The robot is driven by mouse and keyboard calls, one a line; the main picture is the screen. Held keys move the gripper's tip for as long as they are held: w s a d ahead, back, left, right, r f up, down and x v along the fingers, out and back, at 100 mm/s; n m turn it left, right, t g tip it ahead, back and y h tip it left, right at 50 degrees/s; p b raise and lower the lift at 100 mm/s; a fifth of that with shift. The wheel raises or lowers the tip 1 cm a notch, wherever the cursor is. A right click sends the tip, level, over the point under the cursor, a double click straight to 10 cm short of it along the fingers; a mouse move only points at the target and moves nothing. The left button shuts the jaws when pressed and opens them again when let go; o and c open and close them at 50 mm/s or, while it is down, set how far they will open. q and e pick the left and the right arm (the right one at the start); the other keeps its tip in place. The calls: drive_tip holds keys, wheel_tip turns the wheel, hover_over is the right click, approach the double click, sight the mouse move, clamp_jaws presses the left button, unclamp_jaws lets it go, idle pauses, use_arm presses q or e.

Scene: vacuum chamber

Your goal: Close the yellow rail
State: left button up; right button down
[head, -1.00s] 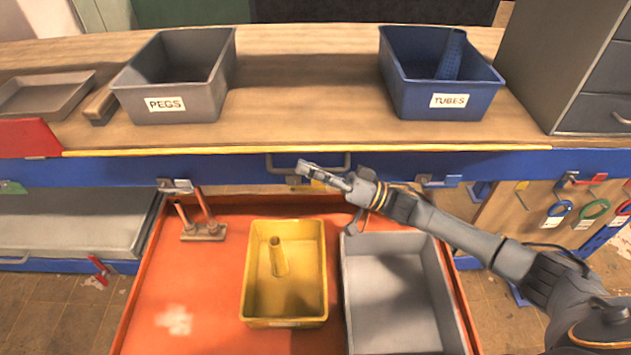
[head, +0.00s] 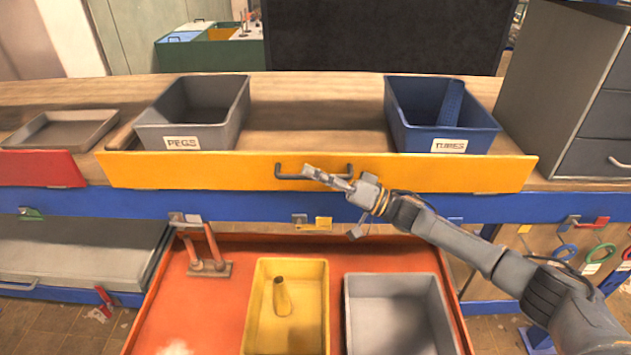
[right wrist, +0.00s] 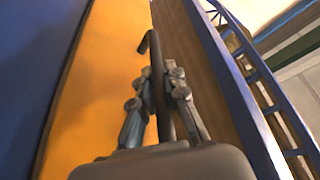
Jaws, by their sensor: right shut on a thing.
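The yellow rail (head: 210,172) is a long flat panel along the front edge of the workbench. It stands upright, with its broad face towards me and a dark bar handle (head: 340,171) at its middle. My left gripper is not in view.
On the bench (head: 300,110) stand a grey PEGS bin (head: 180,137) and a blue TUBES bin (head: 447,143). A red rail (head: 40,168) is at the left. Below is an orange tray (head: 200,300) with a yellow bin (head: 259,300) and a grey bin (head: 397,281).

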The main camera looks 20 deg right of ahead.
drive_tip(key=shift+w, duration=0.2)
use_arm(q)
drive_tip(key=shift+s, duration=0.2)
use_arm(e)
drive_tip(key=c, duration=1.4)
unclamp_jaws()
drive_tip(key=shift+d, duration=0.1)
drive_tip(key=shift+o, duration=0.2)
drive_tip(key=v, duration=1.2)
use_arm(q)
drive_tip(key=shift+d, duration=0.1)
